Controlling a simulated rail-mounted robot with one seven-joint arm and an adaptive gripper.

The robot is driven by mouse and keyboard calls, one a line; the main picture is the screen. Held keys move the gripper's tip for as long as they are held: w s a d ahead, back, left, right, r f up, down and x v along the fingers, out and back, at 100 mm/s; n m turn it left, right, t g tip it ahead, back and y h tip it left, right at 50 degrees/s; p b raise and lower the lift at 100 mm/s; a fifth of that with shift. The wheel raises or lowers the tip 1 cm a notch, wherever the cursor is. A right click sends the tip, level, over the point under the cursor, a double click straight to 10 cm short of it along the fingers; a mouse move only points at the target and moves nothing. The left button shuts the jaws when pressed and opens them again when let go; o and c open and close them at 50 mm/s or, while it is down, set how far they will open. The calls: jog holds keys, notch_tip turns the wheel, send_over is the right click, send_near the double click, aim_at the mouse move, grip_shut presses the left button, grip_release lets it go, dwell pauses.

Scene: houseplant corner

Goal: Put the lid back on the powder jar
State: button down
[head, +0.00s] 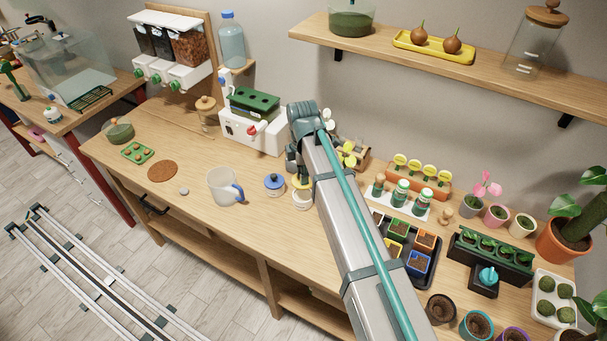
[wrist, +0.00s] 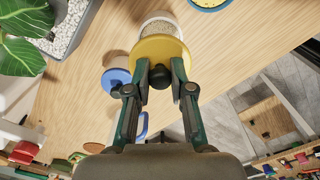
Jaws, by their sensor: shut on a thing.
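My gripper (wrist: 161,75) is shut on the black knob of the yellow lid (wrist: 150,52). The lid also shows in the head view (head: 303,182), under my wrist. The powder jar (wrist: 158,24) is pale-rimmed with beige grainy powder. In the wrist view it shows past the lid's far edge, and the lid hides part of it. In the head view the jar (head: 302,198) stands on the bench just below the lid. I cannot tell whether lid and jar touch.
A jar with a blue lid (head: 274,184) stands close to the left, with a glass mug (head: 225,187) beyond it. A tray of seedling pots (head: 408,250) lies to the right under my arm. The bench's front left is mostly clear.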

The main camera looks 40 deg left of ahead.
jog(key=shift+f+b, duration=1.15)
jog(key=shift+f, duration=1.4)
jog(key=shift+f, duration=0.2)
dwell(0.8)
jog(key=shift+c, duration=2.3)
grip_release()
jog(key=shift+r+p, duration=2.1)
jog(key=shift+r, duration=1.45)
